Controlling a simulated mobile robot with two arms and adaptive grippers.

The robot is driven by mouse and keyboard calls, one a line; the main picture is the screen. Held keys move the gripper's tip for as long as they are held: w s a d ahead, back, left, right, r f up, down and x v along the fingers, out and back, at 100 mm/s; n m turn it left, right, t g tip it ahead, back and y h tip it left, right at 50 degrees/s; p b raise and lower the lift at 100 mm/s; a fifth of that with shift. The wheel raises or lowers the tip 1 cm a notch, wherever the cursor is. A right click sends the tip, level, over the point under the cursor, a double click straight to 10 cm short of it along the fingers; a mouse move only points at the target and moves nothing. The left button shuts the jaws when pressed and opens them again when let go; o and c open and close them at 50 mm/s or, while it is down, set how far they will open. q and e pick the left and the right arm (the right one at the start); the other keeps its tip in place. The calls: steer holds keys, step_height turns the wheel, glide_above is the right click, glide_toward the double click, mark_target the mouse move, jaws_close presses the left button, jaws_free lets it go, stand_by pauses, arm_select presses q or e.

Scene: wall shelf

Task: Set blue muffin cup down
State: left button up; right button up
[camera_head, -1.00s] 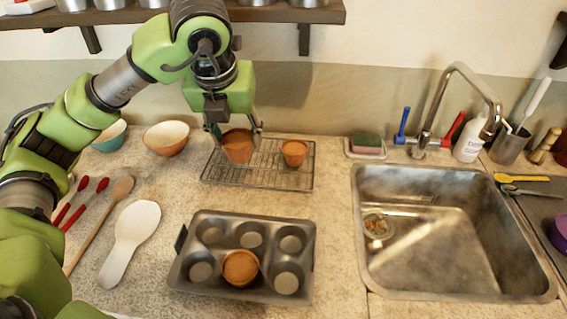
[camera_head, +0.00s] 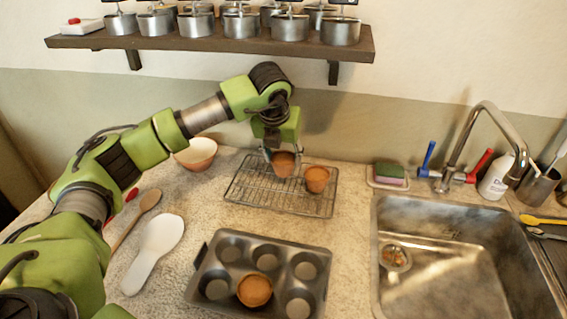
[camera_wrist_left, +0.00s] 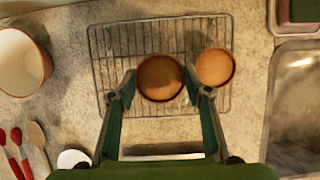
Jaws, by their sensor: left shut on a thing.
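My left gripper (camera_head: 282,153) is shut on a brown muffin in an orange-brown cup (camera_head: 284,167). It holds the muffin over the back part of the wire rack (camera_head: 258,200); whether the cup touches the rack is hard to tell. In the left wrist view the held muffin (camera_wrist_left: 160,78) sits between the two fingers. A second muffin (camera_head: 317,180) stands on the rack just to the right, close beside it. A third muffin (camera_head: 254,290) sits in a front cup of the grey muffin tin (camera_head: 262,258). No blue cup shows. My right gripper is out of view.
A bowl (camera_head: 196,154) stands left of the rack. A white spatula (camera_head: 155,250) and a wooden spoon (camera_head: 136,215) lie at left. The sink (camera_head: 450,260) is at right. A shelf with metal pots (camera_head: 220,43) hangs above. The rack's front and left are clear.

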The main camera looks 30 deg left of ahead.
mark_target(282, 160)
arm_select(q)
steer(key=x, duration=0.2)
steer(key=p+x, duration=0.1)
steer(key=shift+s+d+f+p, duration=0.1)
steer(key=shift+s+f+p, duration=0.15)
steer(key=shift+f, duration=0.25)
steer(key=shift+f, duration=0.1)
steer(key=shift+f, duration=0.15)
steer(key=o, duration=0.8)
steer(key=shift+c, duration=0.2)
